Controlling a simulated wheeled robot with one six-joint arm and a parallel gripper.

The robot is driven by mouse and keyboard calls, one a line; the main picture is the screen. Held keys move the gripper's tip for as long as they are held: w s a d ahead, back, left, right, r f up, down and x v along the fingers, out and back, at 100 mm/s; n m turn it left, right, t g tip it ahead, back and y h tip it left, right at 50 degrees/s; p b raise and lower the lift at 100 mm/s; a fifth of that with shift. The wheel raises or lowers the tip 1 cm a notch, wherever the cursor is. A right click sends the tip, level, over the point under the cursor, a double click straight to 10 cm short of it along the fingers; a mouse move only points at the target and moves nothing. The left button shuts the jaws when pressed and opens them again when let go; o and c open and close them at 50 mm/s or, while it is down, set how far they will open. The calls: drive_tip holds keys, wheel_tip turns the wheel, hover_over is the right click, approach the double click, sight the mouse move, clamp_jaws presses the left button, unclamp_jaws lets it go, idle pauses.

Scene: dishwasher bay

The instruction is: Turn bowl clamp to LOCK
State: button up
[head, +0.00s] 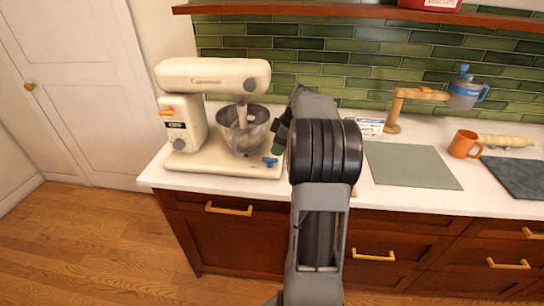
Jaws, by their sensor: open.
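A cream stand mixer (212,76) stands at the left end of the counter. Its metal bowl (243,130) sits under the head on the base. A small blue clamp lever (269,161) is at the front right of the mixer base, below the bowl. Any LOCK marking is too small to read. My gripper (281,133) is just right of the bowl, above and slightly right of the blue lever, and appears apart from it. It is open, and much of it is hidden behind my own arm.
An orange lever (167,111) and a knob (179,144) are on the mixer's column. Right of my arm are a green mat (411,166), a wooden stand (395,112) with a blue-grey bottle (464,92), an orange mug (464,145) and a rolling pin (505,141).

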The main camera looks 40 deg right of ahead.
sight(271, 158)
drive_tip(key=shift+x, duration=2.55)
drive_tip(key=shift+c, duration=0.3)
clamp_jaws()
